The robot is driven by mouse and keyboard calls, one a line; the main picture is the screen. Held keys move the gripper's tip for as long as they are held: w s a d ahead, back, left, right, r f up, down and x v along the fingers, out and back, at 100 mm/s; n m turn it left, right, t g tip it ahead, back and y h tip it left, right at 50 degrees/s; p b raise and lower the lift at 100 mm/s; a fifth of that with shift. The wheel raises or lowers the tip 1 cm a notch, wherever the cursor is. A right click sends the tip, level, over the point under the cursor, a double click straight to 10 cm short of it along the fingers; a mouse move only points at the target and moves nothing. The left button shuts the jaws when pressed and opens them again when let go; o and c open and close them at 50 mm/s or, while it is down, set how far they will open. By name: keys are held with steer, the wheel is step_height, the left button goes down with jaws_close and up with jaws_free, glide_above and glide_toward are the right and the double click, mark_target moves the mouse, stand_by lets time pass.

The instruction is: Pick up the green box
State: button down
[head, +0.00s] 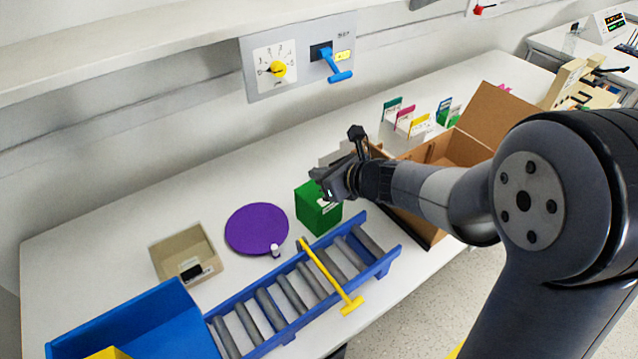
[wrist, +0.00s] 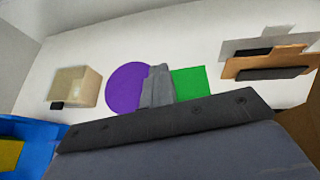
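A purple disc (head: 256,229) with a small white cylinder lies left of the box. A beige bin (head: 186,254) is further left. The blue conveyor (head: 262,299) with a yellow bar is in front. An open cardboard box (head: 482,121) stands to the right. A switch panel (head: 299,59) is on the wall.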

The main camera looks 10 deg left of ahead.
steer(key=shift+r, duration=0.4)
steer(key=c, duration=2.1)
jaws_free()
steer(key=o, duration=1.7)
steer(key=shift+w, duration=0.1)
steer(key=shift+c, duration=0.2)
